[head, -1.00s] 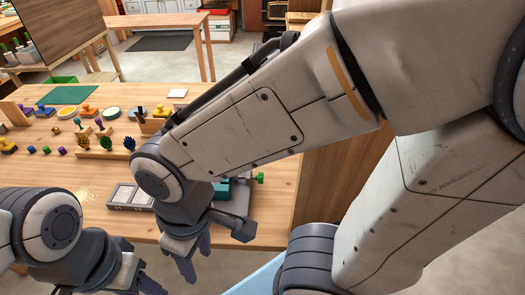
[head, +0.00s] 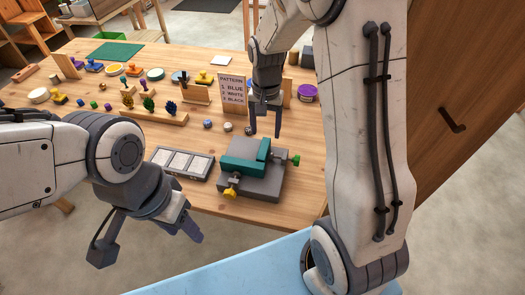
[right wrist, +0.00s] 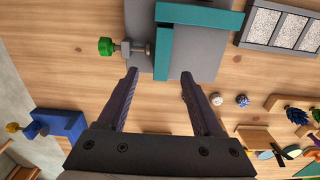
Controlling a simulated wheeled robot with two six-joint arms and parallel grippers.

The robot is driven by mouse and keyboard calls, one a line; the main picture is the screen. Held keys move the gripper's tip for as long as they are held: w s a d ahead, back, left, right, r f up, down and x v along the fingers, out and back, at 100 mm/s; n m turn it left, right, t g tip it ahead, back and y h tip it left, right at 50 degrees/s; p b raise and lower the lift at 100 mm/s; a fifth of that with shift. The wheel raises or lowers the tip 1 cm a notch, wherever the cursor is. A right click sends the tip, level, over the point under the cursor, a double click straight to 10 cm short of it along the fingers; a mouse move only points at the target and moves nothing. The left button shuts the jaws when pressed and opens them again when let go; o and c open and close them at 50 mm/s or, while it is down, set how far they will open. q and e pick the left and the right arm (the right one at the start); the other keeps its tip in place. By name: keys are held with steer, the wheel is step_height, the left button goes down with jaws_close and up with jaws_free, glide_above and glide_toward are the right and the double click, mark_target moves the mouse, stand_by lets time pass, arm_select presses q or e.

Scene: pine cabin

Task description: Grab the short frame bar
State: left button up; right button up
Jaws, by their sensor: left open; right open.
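A grey fixture (head: 265,187) with a green knob and a yellow knob stands near the table's front edge. Two teal bars (head: 242,167) meet in an L on it; I cannot tell for sure which is the short frame bar. The right wrist view shows one teal bar (right wrist: 200,17) across the top and a shorter-looking one (right wrist: 163,52) pointing toward my fingers. My right gripper (head: 264,125) is open and empty, just behind the fixture, fingers down; in its wrist view (right wrist: 158,76) the fingers spread either side of that bar's end. My left gripper (head: 148,238) is open and empty at the front left.
A grey tray with pale panels (head: 182,163) lies left of the fixture. A pattern card (head: 232,92) stands behind, close to my right gripper. Wooden racks (head: 140,112) with several stamps fill the left and back.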

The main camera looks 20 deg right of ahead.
mark_target(264, 148)
steer(key=f, duration=0.6)
steer(key=shift+s+a+f+p, duration=0.1)
steer(key=shift+a+f+p, duration=0.2)
steer(key=shift+p, duration=0.05)
steer(key=shift+c, duration=0.3)
jaws_close()
